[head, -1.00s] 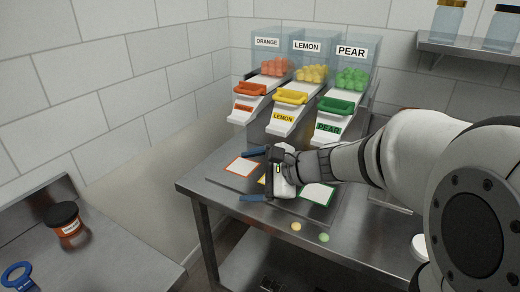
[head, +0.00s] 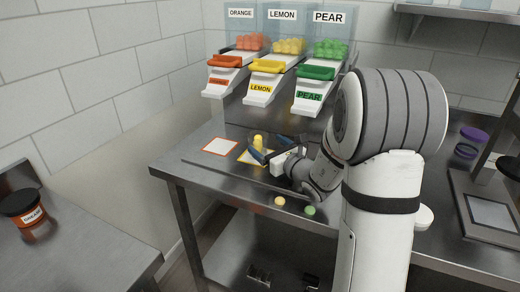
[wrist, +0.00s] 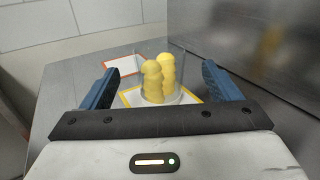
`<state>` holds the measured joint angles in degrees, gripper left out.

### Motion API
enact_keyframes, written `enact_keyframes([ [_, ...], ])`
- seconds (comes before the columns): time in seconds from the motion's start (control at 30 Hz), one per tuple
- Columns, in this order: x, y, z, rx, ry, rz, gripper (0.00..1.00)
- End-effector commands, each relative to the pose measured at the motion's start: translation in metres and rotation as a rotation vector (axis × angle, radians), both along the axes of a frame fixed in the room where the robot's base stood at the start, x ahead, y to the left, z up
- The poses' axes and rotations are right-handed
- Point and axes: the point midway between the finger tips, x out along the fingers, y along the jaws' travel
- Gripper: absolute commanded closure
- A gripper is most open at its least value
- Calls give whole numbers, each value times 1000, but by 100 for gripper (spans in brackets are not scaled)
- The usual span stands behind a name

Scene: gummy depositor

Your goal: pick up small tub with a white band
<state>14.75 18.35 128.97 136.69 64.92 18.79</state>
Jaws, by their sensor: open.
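A small clear tub (wrist: 178,98) stands on the yellow-bordered mat (wrist: 131,97), with a stack of yellow gummies (wrist: 153,82) in it. I cannot make out a white band on it. In the head view the yellow gummies (head: 258,140) show just beyond my gripper, and the tub's lower part is hard to see. My gripper (head: 270,149) is open, with its blue fingers pointing at the tub. In the wrist view the tub is ahead of and between the two fingers of my gripper (wrist: 160,86), with nothing held.
An orange-bordered mat (head: 220,146) lies to the left. Orange (head: 226,75), lemon (head: 268,80) and pear (head: 314,83) dispensers stand behind. Two loose gummies, yellow (head: 280,201) and green (head: 310,210), lie at the table's front edge. A dark-lidded orange jar (head: 32,214) stands on the left counter.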

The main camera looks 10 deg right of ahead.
Motion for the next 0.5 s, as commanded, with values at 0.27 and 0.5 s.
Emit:
enact_keyframes([
  [0.27, 12, 6, -13, -1, -3, 2, 17],
  [0.5, 44, 20, -13, -1, -1, 3, 17],
])
